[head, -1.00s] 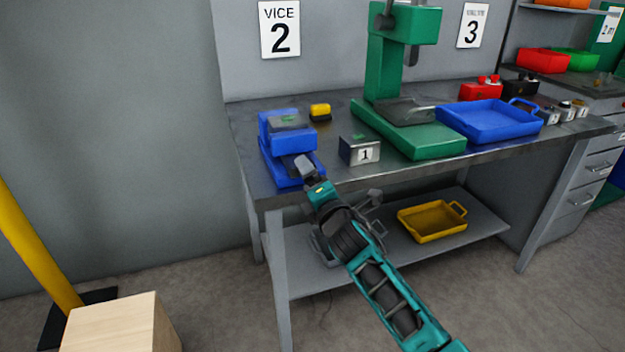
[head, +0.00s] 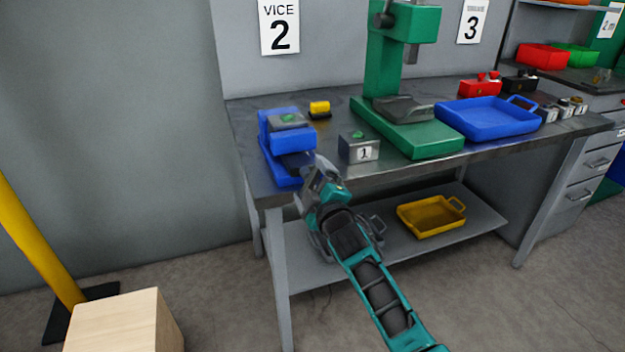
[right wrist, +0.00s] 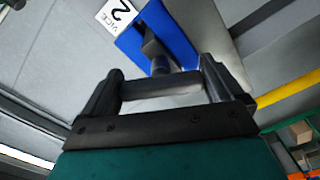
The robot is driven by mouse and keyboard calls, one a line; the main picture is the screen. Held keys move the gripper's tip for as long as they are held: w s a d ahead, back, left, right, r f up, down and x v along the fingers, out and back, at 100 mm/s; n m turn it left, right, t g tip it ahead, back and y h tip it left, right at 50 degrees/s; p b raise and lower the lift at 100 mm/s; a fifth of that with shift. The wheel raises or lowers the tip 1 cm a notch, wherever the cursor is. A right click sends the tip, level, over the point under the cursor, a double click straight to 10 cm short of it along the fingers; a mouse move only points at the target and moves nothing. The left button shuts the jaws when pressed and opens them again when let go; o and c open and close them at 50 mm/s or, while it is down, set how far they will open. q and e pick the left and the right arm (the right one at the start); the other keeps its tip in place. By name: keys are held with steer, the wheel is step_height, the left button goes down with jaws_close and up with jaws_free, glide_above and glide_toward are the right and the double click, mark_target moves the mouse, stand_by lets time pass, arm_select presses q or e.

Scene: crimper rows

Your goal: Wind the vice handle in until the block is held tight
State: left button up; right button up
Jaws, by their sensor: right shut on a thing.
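The blue vice (head: 292,140) stands at the left end of the bench, below the "VICE 2" sign. A grey block with a green mark on top (head: 288,120) sits at its jaws; I cannot tell how tightly. My right gripper (head: 318,178) is at the vice's front end, at the bench edge. In the right wrist view, my right gripper (right wrist: 160,82) is shut on the dark vice handle bar (right wrist: 160,88), which lies across between its fingers. The blue vice body (right wrist: 172,32) and its screw end are just beyond. The gripper hides most of the handle in the head view. My left gripper is out of view.
Right of the vice are a grey box marked 1 (head: 358,148), a green press (head: 430,140) and a blue tray (head: 487,120). A small yellow item (head: 319,109) lies behind. A yellow tray (head: 430,216) is on the lower shelf. A wooden box (head: 118,322) stands at lower left.

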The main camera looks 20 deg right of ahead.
steer(key=shift+m, duration=1)
steer(key=shift+f, duration=0.1)
steer(key=o, duration=0.7)
steer(key=s+p, duration=0.1)
steer(key=s, duration=1.2)
steer(key=shift+d, duration=0.2)
